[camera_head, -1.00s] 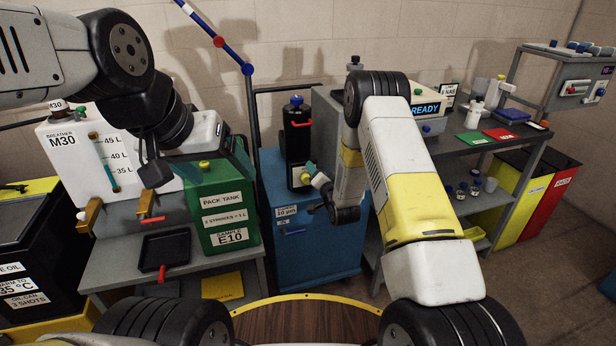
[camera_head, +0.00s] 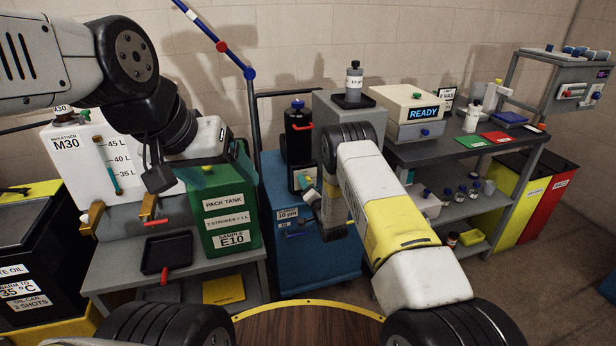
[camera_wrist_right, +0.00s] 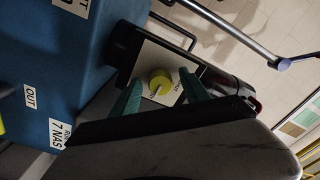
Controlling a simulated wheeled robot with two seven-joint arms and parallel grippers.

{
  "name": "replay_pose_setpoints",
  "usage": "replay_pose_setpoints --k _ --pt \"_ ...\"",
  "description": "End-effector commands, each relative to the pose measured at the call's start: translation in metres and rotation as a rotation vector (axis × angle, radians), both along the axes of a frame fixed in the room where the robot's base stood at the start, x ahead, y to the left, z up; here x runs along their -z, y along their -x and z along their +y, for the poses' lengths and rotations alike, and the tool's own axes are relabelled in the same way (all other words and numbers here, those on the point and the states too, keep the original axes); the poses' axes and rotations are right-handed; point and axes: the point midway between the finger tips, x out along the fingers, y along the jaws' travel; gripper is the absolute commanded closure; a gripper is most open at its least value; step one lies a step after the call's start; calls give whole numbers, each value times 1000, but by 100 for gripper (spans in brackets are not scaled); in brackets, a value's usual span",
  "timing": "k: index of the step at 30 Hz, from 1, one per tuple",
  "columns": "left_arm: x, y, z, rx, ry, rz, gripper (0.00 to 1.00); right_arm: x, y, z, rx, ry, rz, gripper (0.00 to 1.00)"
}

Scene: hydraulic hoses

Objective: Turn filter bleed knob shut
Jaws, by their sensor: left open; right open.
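The yellow bleed knob (camera_wrist_right: 160,82) sits on a pale plate in the right wrist view, with a light pointer bar and small lettering beside it. The black filter housing (camera_head: 298,135) with a blue cap and red handle stands on the blue cart (camera_head: 280,175). My right gripper (camera_wrist_right: 161,76) is open, its two green fingers on either side of the knob; I cannot tell whether they touch it. In the head view my right wrist largely hides the knob area. My left gripper (camera_head: 158,178) is open and empty, above the bench by the green pack tank (camera_head: 228,205).
The white M30 breather tank (camera_head: 85,155) and a black tray (camera_head: 167,252) are at the left. A grey cabinet (camera_head: 322,105) carrying a bottle stands just right of the filter. The READY box (camera_head: 410,105) is on the dark bench behind my right forearm.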

Motion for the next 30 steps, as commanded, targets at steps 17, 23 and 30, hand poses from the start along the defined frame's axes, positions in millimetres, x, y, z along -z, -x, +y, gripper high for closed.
replay_pose_setpoints --k 17,23,30 --pt "0 0 0 0 0 0 22 0 -1 0 1 0 -1 100" --pt "0 0 0 0 0 0 22 0 -1 0 1 13 -5 100" --pt "0 0 0 0 0 0 22 0 -1 0 1 105 -35 100"
